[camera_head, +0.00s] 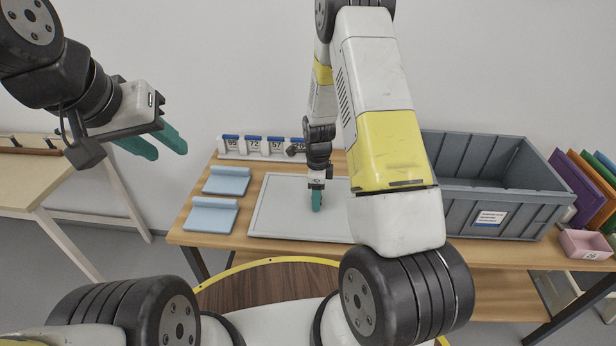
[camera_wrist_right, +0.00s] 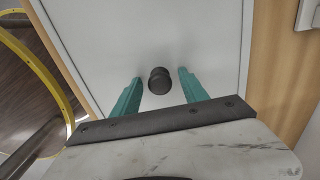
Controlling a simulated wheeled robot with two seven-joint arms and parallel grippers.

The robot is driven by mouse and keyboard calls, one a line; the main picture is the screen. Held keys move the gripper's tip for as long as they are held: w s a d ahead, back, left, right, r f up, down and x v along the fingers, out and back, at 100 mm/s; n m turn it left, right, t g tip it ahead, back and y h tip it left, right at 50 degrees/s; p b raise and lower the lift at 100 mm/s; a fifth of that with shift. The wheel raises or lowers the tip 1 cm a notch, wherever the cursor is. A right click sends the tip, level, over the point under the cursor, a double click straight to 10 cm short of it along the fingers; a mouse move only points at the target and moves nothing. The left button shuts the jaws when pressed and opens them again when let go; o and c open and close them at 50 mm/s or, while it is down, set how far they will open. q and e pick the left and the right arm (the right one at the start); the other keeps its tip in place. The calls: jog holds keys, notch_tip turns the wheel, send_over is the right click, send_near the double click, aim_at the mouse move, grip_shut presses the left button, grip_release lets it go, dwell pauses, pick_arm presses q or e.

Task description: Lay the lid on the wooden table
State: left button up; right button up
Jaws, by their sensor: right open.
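The lid (camera_head: 280,208) is a flat pale grey panel on the wooden table (camera_head: 210,240). I cannot tell whether anything lies under it. In the right wrist view the lid (camera_wrist_right: 110,40) has a dark round knob (camera_wrist_right: 159,80). My right gripper (camera_head: 316,200) points down over the lid. In the right wrist view its teal fingers (camera_wrist_right: 160,76) are open, one on each side of the knob, with gaps showing. My left gripper (camera_head: 170,149) is raised at the left, away from the table, with its fingers apart and empty. My right arm hides the lid's right part.
Two light blue pads (camera_head: 208,215) lie left of the lid. A numbered white rack (camera_head: 262,146) stands behind it. A large grey crate (camera_head: 490,185) is to the right, with a pink box (camera_head: 586,244) beyond. A round yellow-rimmed wooden surface (camera_head: 265,290) is in front.

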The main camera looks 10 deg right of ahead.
jog(key=s+r+n+t+y, duration=0.1)
jog(key=s+r+n, duration=0.15)
jog(key=r, duration=0.95)
jog(key=s+r+n+t, duration=0.1)
jog(key=r+n, duration=0.2)
jog(key=r, duration=0.8)
jog(key=s+a+r+n+t+y, duration=0.1)
jog(key=s+r+n+t, duration=0.3)
jog(key=s+r+n, duration=1.1)
jog(key=shift+s+a+n, duration=0.4)
jog(key=shift+s+n, duration=0.25)
jog(key=shift+s, duration=1.5)
jog(key=shift+r, duration=0.1)
